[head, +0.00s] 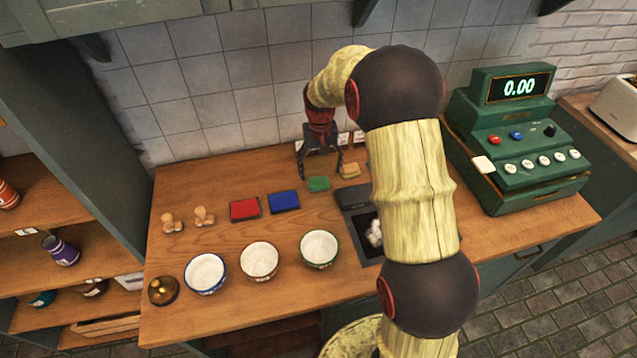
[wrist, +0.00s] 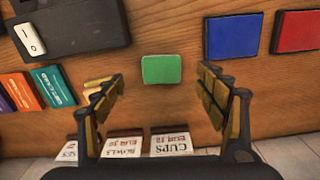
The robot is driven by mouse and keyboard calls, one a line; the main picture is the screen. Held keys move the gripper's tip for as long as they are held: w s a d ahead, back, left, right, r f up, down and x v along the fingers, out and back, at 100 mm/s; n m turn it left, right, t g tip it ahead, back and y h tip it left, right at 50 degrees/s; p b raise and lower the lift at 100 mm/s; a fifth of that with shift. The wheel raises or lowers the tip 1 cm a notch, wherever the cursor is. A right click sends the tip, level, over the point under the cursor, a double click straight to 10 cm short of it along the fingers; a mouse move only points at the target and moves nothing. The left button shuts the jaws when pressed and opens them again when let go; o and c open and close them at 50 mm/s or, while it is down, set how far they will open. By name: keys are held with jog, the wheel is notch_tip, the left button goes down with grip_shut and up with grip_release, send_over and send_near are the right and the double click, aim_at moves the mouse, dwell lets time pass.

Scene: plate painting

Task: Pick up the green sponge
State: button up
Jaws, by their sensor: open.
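The green sponge (head: 318,184) lies flat on the wooden counter, right of the blue pad in the head view. In the wrist view the green sponge (wrist: 161,69) is a small rounded rectangle just beyond the fingertips, roughly centred between them. My gripper (head: 320,168) is above the back of the counter, close to the sponge. In the wrist view my gripper (wrist: 160,85) is open, with its two padded fingers apart and nothing between them. The sponge is fully visible in the wrist view.
A blue pad (head: 284,202) and a red pad (head: 245,209) lie left of the sponge. A yellowish sponge (head: 350,171) is to its right. Three bowls (head: 259,261) stand in front. Label cards (wrist: 171,141) stand at the back. A green register (head: 512,140) is at right.

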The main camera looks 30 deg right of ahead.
aim_at(319, 184)
notch_tip(319, 184, down, 7)
jog(key=shift+w+a+r+b, duration=0.1)
jog(key=shift+b, duration=0.7)
jog(key=shift+c, duration=0.6)
jog(key=c, duration=0.9)
